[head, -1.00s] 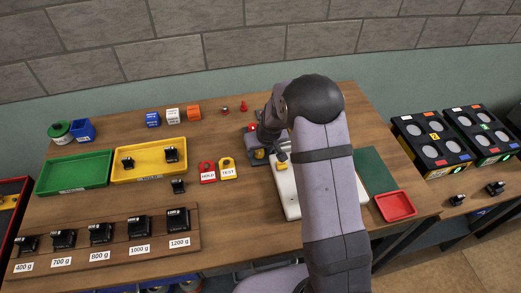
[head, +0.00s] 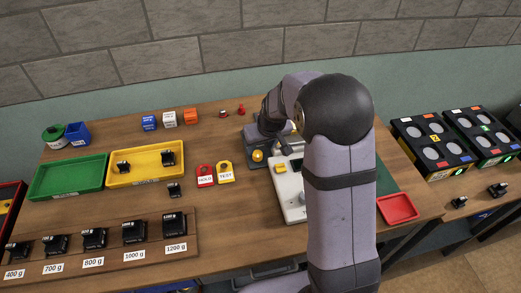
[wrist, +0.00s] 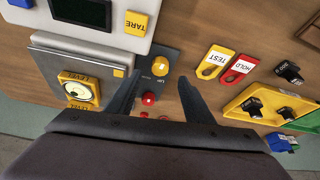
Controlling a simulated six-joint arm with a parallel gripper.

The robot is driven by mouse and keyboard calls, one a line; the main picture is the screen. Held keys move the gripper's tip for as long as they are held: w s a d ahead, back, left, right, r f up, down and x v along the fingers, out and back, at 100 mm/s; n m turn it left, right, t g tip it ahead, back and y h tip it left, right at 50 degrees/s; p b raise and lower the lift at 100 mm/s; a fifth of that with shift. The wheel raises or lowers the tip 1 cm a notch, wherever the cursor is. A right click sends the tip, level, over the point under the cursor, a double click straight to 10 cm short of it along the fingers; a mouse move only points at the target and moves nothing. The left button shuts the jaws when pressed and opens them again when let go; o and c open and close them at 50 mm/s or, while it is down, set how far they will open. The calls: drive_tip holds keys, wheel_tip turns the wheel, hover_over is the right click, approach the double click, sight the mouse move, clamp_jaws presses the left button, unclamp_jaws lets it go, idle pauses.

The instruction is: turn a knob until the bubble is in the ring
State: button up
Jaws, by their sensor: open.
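A grey device with knobs stands at the back of the bench. In the wrist view its yellow knob (wrist: 160,62) sits just beyond and between my fingertips, and its red knob (wrist: 149,98) is lower, between the fingers. The yellow knob also shows in the head view (head: 257,156). A round level (wrist: 80,91) in a yellow LEVEL frame is at the left in the wrist view. A dark bubble mark shows in it; whether it is inside the ring is too small to tell. My gripper (wrist: 160,79) is open and empty; my arm hides it in the head view.
A white scale (head: 294,208) with a yellow TARE button (wrist: 136,23) adjoins the device. HOLD (head: 205,175) and TEST (head: 225,172) tags lie left of it. A yellow tray (head: 146,177) and green tray (head: 60,186) are farther left; a red tray (head: 397,207) is at right.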

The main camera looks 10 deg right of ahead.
sight(257, 153)
drive_tip(key=shift+s+r, duration=0.1)
drive_tip(key=shift+r, duration=0.1)
drive_tip(key=shift+w+x, duration=0.15)
drive_tip(key=shift+x, duration=1.85)
drive_tip(key=shift+w+x, duration=0.1)
drive_tip(key=shift+x, duration=1.95)
drive_tip(key=shift+r, duration=0.1)
drive_tip(key=c, duration=1.1)
